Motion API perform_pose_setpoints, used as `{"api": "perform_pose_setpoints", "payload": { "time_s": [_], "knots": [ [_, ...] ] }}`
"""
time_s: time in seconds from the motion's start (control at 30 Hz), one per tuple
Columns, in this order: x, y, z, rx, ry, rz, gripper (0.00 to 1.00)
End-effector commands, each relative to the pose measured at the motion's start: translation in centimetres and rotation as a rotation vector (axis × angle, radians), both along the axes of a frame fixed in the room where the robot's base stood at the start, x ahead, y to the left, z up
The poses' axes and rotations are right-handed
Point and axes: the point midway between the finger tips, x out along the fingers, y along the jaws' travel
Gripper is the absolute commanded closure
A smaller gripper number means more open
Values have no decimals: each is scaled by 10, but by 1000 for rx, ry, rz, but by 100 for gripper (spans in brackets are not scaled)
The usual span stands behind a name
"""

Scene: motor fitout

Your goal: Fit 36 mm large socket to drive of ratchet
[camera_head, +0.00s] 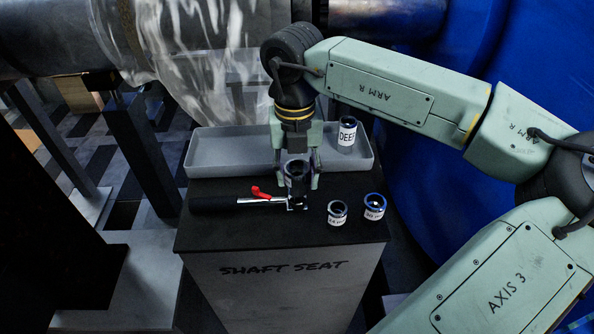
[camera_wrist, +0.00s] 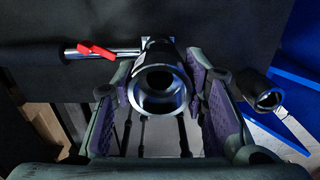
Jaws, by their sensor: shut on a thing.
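My gripper (camera_head: 297,183) points down over the ratchet's head end and is shut on a dark socket (camera_head: 294,171) with a pale label. The label is too small to read, so I cannot confirm 36 mm. In the wrist view, the socket (camera_wrist: 160,88) sits between the purple finger pads, its round open end facing the camera. The ratchet (camera_head: 222,203) lies flat on the dark bench top, black handle to the left, red lever near its head. It also shows in the wrist view (camera_wrist: 125,51). The socket hides the drive; I cannot tell whether they touch.
Two short sockets stand right of the ratchet: a dark one (camera_head: 337,212) and a blue-ringed one (camera_head: 374,206). A grey tray (camera_head: 222,155) behind holds a socket labelled DEEP (camera_head: 347,132). The bench (camera_head: 275,236) is clear at its front left.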

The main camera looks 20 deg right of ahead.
Motion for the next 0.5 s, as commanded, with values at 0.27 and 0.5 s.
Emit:
{"api": "perform_pose_setpoints", "payload": {
  "time_s": [0.27, 0.5],
  "knots": [
    [0, 0, -6, 0, -1, 0, 99],
    [0, 0, -10, 0, -1, 0, 99]
  ]
}}
